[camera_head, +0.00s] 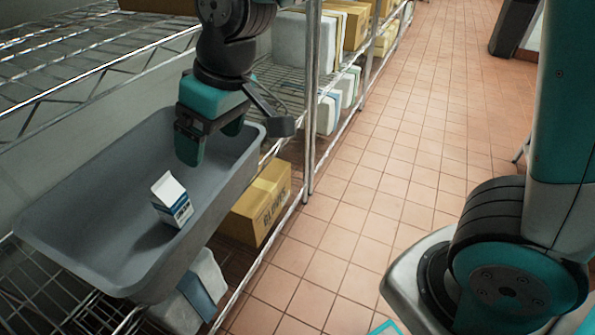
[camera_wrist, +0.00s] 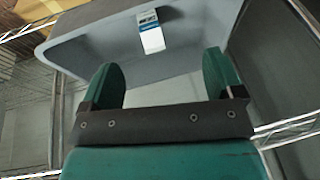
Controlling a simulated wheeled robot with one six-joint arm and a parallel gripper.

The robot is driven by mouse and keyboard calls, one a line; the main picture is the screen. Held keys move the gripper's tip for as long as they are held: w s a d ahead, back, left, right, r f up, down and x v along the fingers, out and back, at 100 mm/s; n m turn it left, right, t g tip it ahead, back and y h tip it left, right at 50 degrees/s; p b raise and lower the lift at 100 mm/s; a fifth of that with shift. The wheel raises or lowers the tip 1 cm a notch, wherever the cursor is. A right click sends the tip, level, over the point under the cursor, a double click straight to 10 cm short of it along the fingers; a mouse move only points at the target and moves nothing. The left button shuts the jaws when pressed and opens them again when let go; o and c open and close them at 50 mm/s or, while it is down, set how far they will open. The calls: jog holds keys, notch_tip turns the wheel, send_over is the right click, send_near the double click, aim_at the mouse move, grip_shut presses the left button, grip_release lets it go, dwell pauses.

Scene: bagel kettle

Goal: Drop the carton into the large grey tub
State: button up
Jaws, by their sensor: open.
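The large grey tub (camera_head: 120,180) sits on a wire shelf at the left of the head view, and its inside also shows in the wrist view (camera_wrist: 200,30). The small white and blue carton (camera_head: 172,199) is within the tub's outline, over its floor, with a dark shadow beside it. In the wrist view the carton (camera_wrist: 152,36) is beyond my fingertips and apart from them. My gripper (camera_head: 208,145) is above the tub's far part, pointing down, with its fingers apart and nothing between them. The wrist view shows both teal fingers (camera_wrist: 165,75) spread.
A brown cardboard box (camera_head: 262,205) stands on the shelf right of the tub. White and blue packages (camera_head: 197,290) lie below it. A metal shelf post (camera_head: 313,95) rises right of my gripper.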

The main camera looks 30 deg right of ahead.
jog(key=s+d+r+g, duration=0.1)
jog(key=s+d, duration=0.2)
jog(key=s, duration=0.4)
jog(key=s+d, duration=0.2)
jog(key=s, duration=0.6)
jog(key=shift+s+d+r+g+y, duration=0.3)
jog(key=shift+d+r+g, duration=0.05)
jog(key=shift+d+g, duration=0.05)
notch_tip(320, 180, up, 18)
jog(key=p, duration=1.8)
jog(key=shift+r, duration=0.15)
